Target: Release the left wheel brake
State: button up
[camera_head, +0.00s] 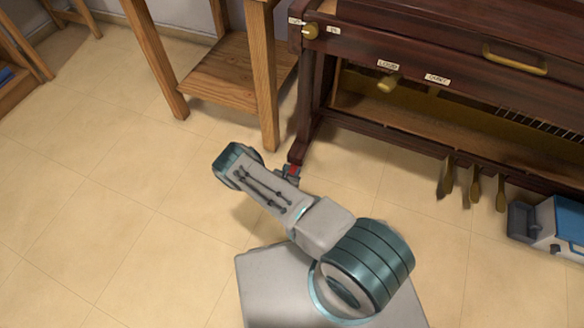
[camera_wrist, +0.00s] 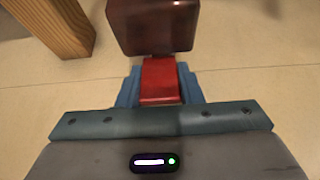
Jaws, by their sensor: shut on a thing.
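The left wheel brake is a red block (camera_wrist: 160,80) at the foot of the piano's left front leg (camera_wrist: 150,25). In the head view the red brake (camera_head: 293,169) shows as a small patch at the leg's foot, largely covered by my arm. My gripper (camera_wrist: 161,84) has a blue finger on each side of the red block and is shut on it. The fingertips lie close to the dark wooden leg. The wheel itself is hidden.
A dark brown upright piano (camera_head: 420,50) fills the upper right, with brass pedals (camera_head: 474,186) below. A wooden table (camera_head: 215,75) stands left of its leg. A blue and white box (camera_head: 560,225) is at the right edge. Tiled floor is clear at left.

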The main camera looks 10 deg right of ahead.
jog(key=shift+r+g+y+p, duration=0.25)
jog(key=shift+g+y+p, duration=0.2)
jog(key=shift+p, duration=0.2)
jog(key=shift+f, duration=0.1)
jog(key=o, duration=1)
jog(key=p+v, duration=0.5)
jog(key=v, duration=0.8)
jog(key=shift+s+a+r+p, duration=0.2)
jog(key=shift+a+r+p, duration=0.05)
jog(key=shift+r+p, duration=0.1)
